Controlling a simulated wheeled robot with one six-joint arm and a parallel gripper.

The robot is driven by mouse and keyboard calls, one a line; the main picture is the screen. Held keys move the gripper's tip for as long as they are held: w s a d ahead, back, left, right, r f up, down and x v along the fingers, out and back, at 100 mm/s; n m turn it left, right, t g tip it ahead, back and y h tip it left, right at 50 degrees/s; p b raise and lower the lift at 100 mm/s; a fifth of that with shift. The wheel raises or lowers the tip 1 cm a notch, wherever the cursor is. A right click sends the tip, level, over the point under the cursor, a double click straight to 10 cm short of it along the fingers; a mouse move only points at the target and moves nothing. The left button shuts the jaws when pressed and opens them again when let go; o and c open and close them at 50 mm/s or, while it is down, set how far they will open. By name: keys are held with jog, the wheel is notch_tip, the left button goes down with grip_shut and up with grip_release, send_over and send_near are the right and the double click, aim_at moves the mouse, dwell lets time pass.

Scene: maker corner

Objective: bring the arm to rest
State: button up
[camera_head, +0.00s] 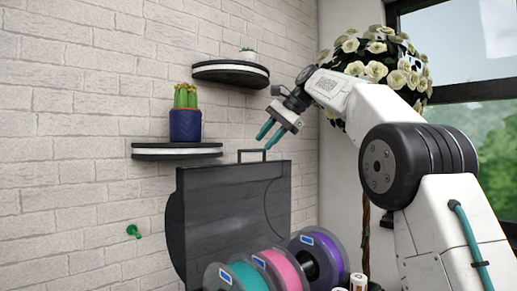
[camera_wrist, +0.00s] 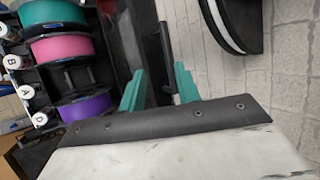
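My gripper (camera_head: 269,134) is raised in front of the brick wall, above a dark case with a handle, in the head view. Its two teal fingers are apart with nothing between them. In the wrist view my gripper (camera_wrist: 160,88) also shows its teal fingers spread, with the dark case and its handle behind the gap. My white and black arm reaches in from the right of the head view, bent at the elbow.
The dark case (camera_head: 225,215) stands below my gripper. Teal (camera_head: 235,277), pink (camera_head: 283,270) and purple (camera_head: 322,258) spools stand before it. A lower shelf (camera_head: 177,151) bears a cactus in a blue pot (camera_head: 185,125); an upper shelf (camera_head: 230,73) bears a small plant. White flowers (camera_head: 375,68) hang behind my arm.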

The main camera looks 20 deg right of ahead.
jog(key=shift+v, duration=1.35)
jog(key=shift+a, duration=0.1)
jog(key=s+a+f+n+h, duration=0.15)
jog(key=s+f, duration=0.25)
jog(key=s, duration=0.8)
jog(key=s+d+f+n+g+h, duration=0.2)
jog(key=s+f+n+h, duration=0.3)
jog(key=s+f, duration=2.6)
jog(key=s+d+n, duration=0.1)
jog(key=s+n, duration=0.2)
jog(key=n, duration=0.1)
jog(key=shift+d+f+n+h, duration=0.2)
jog(key=shift+f+n+h, duration=0.1)
jog(key=shift+n+h, duration=0.05)
jog(key=shift+o, duration=0.4)
jog(key=shift+s+f, duration=0.1)
jog(key=shift+f, duration=0.05)
